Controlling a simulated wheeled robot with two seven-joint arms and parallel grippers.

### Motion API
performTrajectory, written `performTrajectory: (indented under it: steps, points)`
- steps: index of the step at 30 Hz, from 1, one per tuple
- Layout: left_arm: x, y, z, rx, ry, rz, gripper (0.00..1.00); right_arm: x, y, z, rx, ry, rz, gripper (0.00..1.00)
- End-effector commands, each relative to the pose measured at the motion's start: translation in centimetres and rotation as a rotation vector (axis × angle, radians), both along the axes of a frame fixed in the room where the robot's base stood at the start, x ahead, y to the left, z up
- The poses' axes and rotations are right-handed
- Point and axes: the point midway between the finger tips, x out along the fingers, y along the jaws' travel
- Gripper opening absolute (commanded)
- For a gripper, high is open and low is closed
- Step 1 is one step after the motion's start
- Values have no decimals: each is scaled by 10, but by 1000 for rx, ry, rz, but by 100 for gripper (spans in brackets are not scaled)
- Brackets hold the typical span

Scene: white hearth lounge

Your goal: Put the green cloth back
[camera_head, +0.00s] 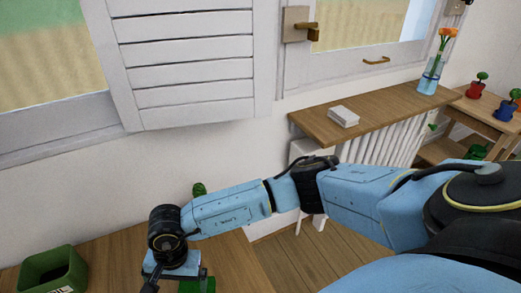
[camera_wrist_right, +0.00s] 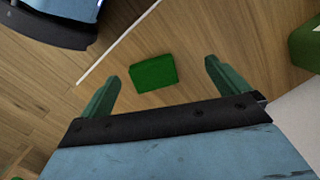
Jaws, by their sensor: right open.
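The green cloth (camera_wrist_right: 153,73) is a small folded block lying on the wooden table top. In the right wrist view it sits ahead of my right gripper (camera_wrist_right: 161,71), between the lines of its two open fingers. The fingers look empty. In the head view only part of the green cloth (camera_head: 203,286) shows at the bottom edge, beside my right gripper (camera_head: 178,282), which points down over the table. The fingertips are mostly cut off there. My left gripper is not in view.
A dark green open box (camera_head: 50,272) stands on the table at left; a green box edge (camera_wrist_right: 305,45) shows in the wrist view. A green plant (camera_head: 199,188) is behind my forearm. A wooden shelf (camera_head: 385,108) holds white items and a flower vase (camera_head: 430,80).

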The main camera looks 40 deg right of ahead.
Motion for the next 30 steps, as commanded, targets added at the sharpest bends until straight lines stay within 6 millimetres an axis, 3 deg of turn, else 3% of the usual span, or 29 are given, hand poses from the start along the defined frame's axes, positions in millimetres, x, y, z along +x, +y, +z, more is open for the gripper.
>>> performTrajectory:
  steps: [2,5,6,10,13,15,17,20,21,23,26,30]
  points:
    - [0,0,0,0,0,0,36,-25,49,8,211,83,-85,100]
    - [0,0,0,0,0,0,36,-52,118,46,561,250,-281,100]
    - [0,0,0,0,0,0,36,-58,140,68,705,331,-381,100]
    - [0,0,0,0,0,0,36,-51,179,147,1127,627,-738,100]
    - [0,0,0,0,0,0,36,-24,171,197,1408,882,-1049,100]
    - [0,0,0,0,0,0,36,1,148,219,1580,1069,-1283,100]
    - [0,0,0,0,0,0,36,22,121,226,1713,1234,-1493,100]
    - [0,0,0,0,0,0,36,50,63,215,1897,1512,-1861,100]
    - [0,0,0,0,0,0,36,56,38,203,-1833,-1518,1889,100]
    - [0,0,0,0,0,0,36,59,1,178,-1592,-1397,1769,100]
    - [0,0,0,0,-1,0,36,43,-56,124,-1225,-1178,1564,100]
    - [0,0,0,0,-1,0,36,-19,-115,48,-786,-859,1273,100]
